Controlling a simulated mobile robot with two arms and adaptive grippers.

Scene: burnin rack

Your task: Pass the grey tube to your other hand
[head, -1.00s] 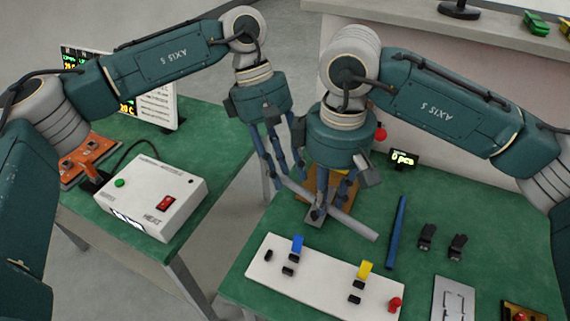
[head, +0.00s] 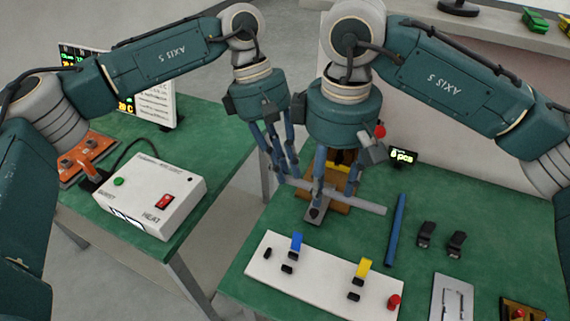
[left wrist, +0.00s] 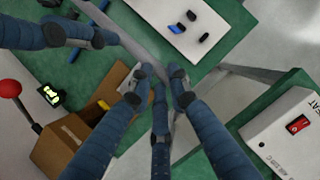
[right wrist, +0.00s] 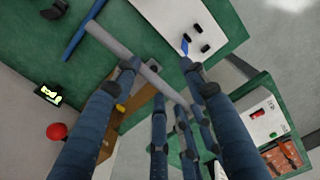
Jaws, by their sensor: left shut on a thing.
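The grey tube (head: 365,205) is held above the green table, its bare end pointing right in the head view. My left gripper (head: 284,176) is shut on the tube near its left end; its fingertips also show in the left wrist view (left wrist: 158,78). My right gripper (head: 320,200) is at the tube's middle, and one of its fingers crosses in front of the tube in the head view. In the right wrist view its fingertips (right wrist: 162,67) stand apart with the tube (right wrist: 110,42) passing between them. Any contact there is hard to tell.
A white board (head: 262,278) with blue, yellow and red parts lies in front of the grippers. A blue rod (head: 396,230) lies just right of the tube. A brown and yellow holder (head: 338,180) stands behind. A white HEAT box (head: 150,195) sits on the left table.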

